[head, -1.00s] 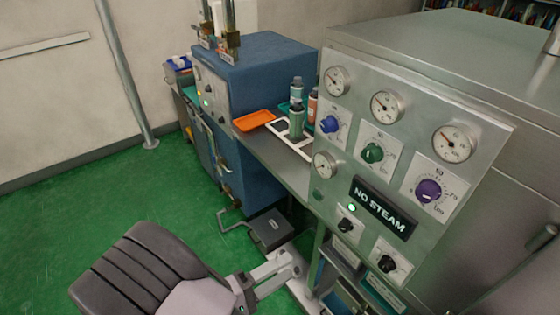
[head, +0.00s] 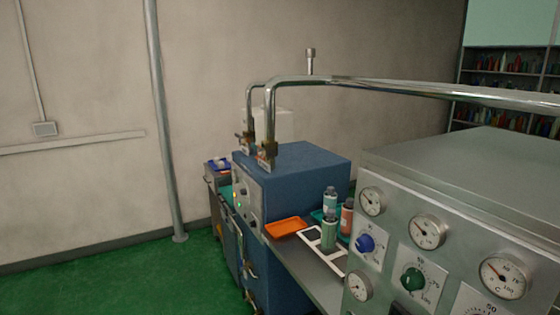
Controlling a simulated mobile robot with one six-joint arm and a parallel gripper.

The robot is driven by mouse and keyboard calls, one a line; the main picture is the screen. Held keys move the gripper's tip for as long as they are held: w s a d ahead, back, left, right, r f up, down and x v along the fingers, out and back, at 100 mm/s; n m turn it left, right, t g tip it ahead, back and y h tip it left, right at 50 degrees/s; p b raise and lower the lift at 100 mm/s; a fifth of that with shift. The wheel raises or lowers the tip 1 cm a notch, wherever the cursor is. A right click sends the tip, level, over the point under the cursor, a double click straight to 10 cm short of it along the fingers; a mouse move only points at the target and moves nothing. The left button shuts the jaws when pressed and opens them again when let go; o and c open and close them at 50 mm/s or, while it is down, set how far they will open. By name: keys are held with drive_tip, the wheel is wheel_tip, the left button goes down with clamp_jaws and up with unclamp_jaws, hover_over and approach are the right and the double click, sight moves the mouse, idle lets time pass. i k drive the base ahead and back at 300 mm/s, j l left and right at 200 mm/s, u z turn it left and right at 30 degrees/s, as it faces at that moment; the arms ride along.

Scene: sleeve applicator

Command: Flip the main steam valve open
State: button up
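Two steel pipes come down onto the blue machine (head: 300,180). Each ends in a small brass-coloured fitting with a reddish-and-white tag: one nearer fitting (head: 265,156) and one farther fitting (head: 243,143). These look like valves, but they are too small to tell which is the main steam valve or how any handle is set. The nearer pipe (head: 400,84) runs across the picture to the right edge. My gripper is not in view.
A grey gauge panel (head: 455,258) with coloured knobs fills the lower right. Bottles (head: 329,230) and an orange tray (head: 286,227) sit between the machines. A vertical pole (head: 160,120) stands against the wall. The green floor (head: 120,262) at left is clear.

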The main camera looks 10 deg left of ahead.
sight(259, 149)
drive_tip(key=i+j, duration=0.6)
drive_tip(key=j, duration=0.15)
drive_tip(key=i+j, duration=0.6)
drive_tip(key=j, duration=0.15)
drive_tip(key=i+j, duration=0.6)
drive_tip(key=j, duration=0.15)
